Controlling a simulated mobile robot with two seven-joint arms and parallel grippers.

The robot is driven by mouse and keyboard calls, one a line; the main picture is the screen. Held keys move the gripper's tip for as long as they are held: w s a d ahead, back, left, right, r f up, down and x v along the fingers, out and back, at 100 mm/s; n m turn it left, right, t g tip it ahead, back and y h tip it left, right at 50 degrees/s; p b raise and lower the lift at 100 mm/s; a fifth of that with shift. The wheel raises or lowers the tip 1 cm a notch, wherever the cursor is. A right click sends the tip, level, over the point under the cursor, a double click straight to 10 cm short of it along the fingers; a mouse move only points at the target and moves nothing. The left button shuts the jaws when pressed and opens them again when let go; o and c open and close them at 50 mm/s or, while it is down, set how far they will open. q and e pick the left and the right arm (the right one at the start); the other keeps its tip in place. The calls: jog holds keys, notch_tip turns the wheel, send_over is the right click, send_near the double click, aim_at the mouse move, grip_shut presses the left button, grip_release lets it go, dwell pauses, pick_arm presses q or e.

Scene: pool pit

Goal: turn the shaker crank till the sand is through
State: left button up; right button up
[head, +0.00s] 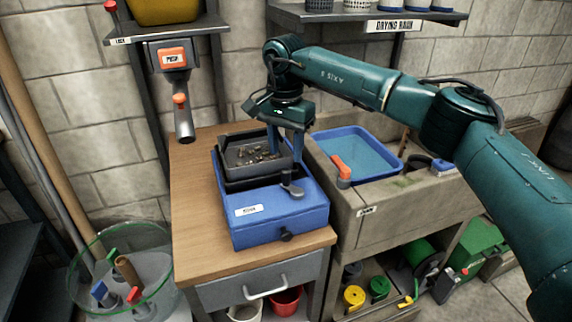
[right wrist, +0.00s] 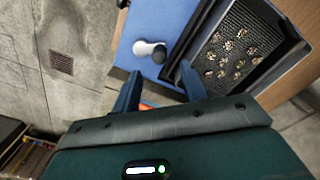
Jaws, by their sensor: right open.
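The blue shaker box (head: 290,215) sits on the wooden top of a cabinet. A dark sieve tray (head: 232,172) is on it, with several brown and gold bits (head: 255,154) on its mesh; they also show in the right wrist view (right wrist: 228,50). I cannot make out loose sand. The grey crank (head: 292,188) stands on the box's right side. My right gripper (head: 285,158) is open and empty, fingers pointing down, above the crank. In the right wrist view the crank (right wrist: 146,48) shows beyond the gap between the fingertips (right wrist: 158,76). My left gripper is out of view.
A sink with a blue water basin (head: 358,155) and an orange-handled tool (head: 341,168) adjoins on the right. A grey device with an orange label (head: 173,58) hangs behind left. A glass tub of tools (head: 120,275) stands at lower left. The wooden top's front left (head: 200,235) is clear.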

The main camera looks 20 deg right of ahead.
notch_tip(320, 180, up, 6)
dwell(0.6)
